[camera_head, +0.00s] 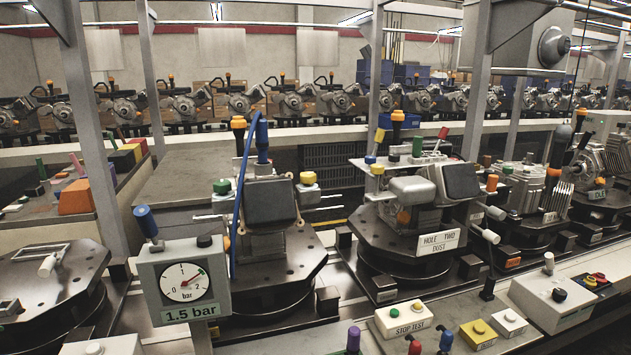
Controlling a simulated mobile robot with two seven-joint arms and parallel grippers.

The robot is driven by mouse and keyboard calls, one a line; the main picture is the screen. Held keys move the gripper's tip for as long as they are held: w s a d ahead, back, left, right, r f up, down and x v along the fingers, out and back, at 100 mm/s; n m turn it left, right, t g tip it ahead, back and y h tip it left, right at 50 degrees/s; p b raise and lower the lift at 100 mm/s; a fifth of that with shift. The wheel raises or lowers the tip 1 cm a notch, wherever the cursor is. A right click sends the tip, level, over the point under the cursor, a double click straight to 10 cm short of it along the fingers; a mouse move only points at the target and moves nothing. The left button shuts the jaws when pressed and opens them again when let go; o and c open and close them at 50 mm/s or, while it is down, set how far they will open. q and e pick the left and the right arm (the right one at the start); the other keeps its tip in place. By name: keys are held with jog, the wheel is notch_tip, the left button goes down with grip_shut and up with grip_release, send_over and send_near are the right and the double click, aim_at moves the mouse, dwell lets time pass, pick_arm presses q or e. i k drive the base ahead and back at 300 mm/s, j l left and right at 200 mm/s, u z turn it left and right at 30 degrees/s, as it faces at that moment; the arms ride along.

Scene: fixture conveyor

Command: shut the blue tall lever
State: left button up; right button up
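A long thin blue lever (241,195) stands nearly upright on the fixture (275,270) left of centre, its top leaning a little to the right. It passes in front of the left side of a dark block (270,200). Its lower end is by the gauge box, and I cannot make out its pivot. A shorter, thicker blue handle (262,136) stands just right of its top. Another blue-handled lever (146,221) leans left above the gauge box. Neither of my grippers shows in the head view.
A pressure gauge box (187,285) labelled 1.5 bar stands in front of the fixture's left side. A second fixture labelled HOLE TWO DUST (439,242) stands to the right. A STOP TEST box (404,319) and several coloured knobs line the front edge. A metal post (95,150) rises at left.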

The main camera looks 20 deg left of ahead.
aim_at(143, 214)
jog(key=u, duration=1.4)
